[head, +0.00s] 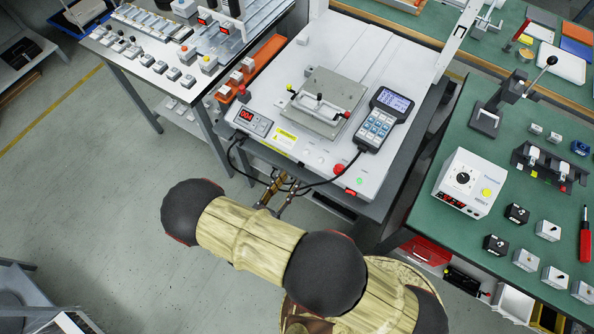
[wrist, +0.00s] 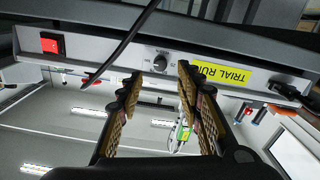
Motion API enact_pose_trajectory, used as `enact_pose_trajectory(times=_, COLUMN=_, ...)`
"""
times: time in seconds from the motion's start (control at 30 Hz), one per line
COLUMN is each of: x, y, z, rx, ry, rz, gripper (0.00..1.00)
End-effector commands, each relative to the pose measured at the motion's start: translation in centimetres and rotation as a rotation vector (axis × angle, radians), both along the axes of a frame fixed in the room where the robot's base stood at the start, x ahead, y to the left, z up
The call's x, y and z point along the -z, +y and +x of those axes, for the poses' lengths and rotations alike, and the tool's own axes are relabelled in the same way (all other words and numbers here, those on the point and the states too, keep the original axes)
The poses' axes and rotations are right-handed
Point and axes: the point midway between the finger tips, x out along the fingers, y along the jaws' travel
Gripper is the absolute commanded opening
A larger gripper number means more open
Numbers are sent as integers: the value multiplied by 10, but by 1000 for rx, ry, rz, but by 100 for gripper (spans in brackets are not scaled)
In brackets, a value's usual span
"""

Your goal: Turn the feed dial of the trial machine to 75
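The trial machine is the white gantry unit (head: 330,60) on the grey bench in the head view. In the wrist view its front panel carries a small dark round feed dial (wrist: 161,61) beside a yellow "TRIAL RUN" label (wrist: 222,75). The marks around the dial are too small to read. My gripper (wrist: 160,76) is open and empty. Its two fingertips lie on either side of the dial in the picture; I cannot tell how far short of it they stop. In the head view my gripper (head: 279,187) is at the machine's front edge, and the dial is hidden.
A red rocker switch (wrist: 52,44) and a dark hanging cable (wrist: 122,48) are near the dial. A handheld pendant (head: 380,118) lies on the machine. A green bench (head: 475,140) with a white dial box (head: 468,182) stands right. The floor (head: 90,190) at left is clear.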

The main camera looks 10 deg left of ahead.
Motion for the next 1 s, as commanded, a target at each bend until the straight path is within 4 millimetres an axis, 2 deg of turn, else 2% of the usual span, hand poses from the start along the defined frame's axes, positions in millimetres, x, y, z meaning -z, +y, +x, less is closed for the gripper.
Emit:
enact_pose_trajectory(times=0.2, x=2, y=-14, z=32, rx=3, ry=0, rz=1, gripper=36)
enact_pose_trajectory(times=0.4, x=1, y=-20, z=47, rx=1, ry=0, rz=1, gripper=36)
enact_pose_trajectory(times=0.73, x=0, y=-21, z=50, rx=-1, ry=2, rz=2, gripper=36)
enact_pose_trajectory(times=1.0, x=1, y=-20, z=50, rx=-1, ry=2, rz=2, gripper=21)
